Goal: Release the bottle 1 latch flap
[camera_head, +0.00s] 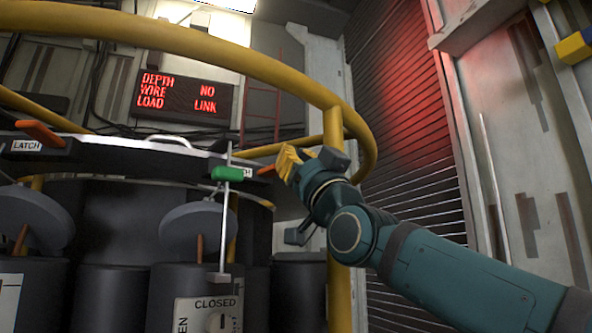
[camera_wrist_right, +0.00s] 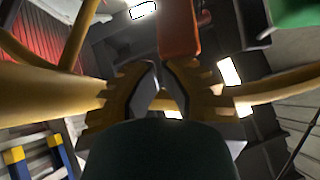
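An orange latch flap (camera_head: 266,171) sticks out at the right end of the rack's pale top plate, beside a partly hidden label. My right gripper (camera_head: 287,163), with yellow fingers, is just right of this flap in the head view. In the wrist view the orange flap (camera_wrist_right: 178,30) lies beyond and above the fingertips. The right gripper (camera_wrist_right: 160,72) looks partly open, with a narrow empty gap between its pads. Whether it touches the flap is unclear. A second orange flap (camera_head: 40,132) sits at the far left beside a LATCH label. No bottle number is readable. My left gripper is out of view.
A yellow ring rail (camera_head: 220,52) curves above the rack, and its post (camera_head: 338,230) stands behind my right arm. A green handle (camera_head: 228,174) on a thin upright rod is left of the flap. Dark cylinders (camera_head: 110,295) stand below. A red sign (camera_head: 184,97) hangs behind.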

